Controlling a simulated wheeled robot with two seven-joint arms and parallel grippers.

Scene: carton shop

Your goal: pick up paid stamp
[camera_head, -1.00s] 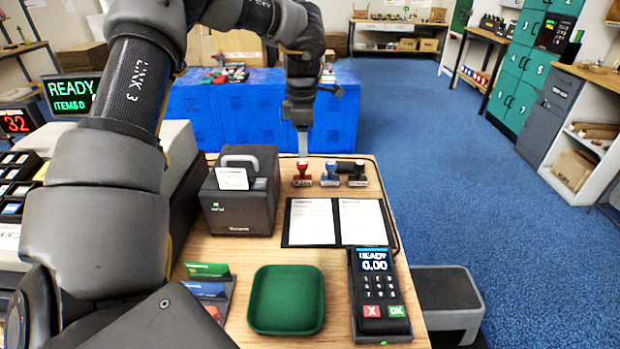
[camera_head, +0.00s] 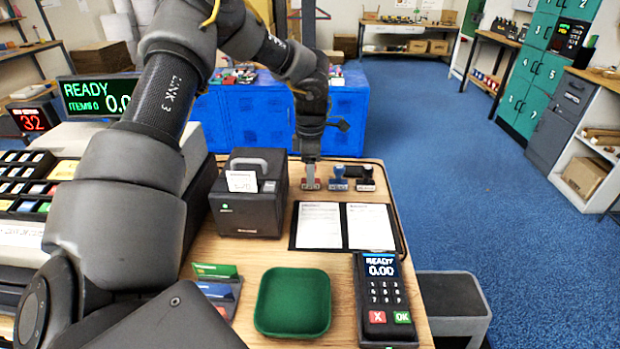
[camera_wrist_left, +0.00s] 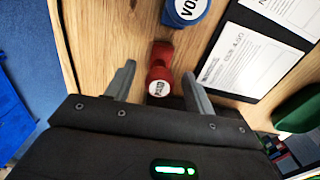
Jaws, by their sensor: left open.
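The red paid stamp (camera_wrist_left: 159,73) stands upright on the wooden counter, its round top label facing the left wrist camera. My left gripper (camera_wrist_left: 158,82) is open, with one finger on each side of the red stamp. In the head view, the left gripper (camera_head: 310,172) points down over the red stamp (camera_head: 311,186) and hides its handle. A blue stamp (camera_head: 338,180) and a black stamp (camera_head: 365,179) stand in a row to its right. The blue one, labelled VOID, also shows in the left wrist view (camera_wrist_left: 185,10). My right gripper is not in view.
A black receipt printer (camera_head: 248,205) stands just left of the stamps. An open black folder (camera_head: 344,227) with white sheets lies in front of them. A green tray (camera_head: 292,302) and a card terminal (camera_head: 384,300) are nearer. The counter's far edge is close behind the stamps.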

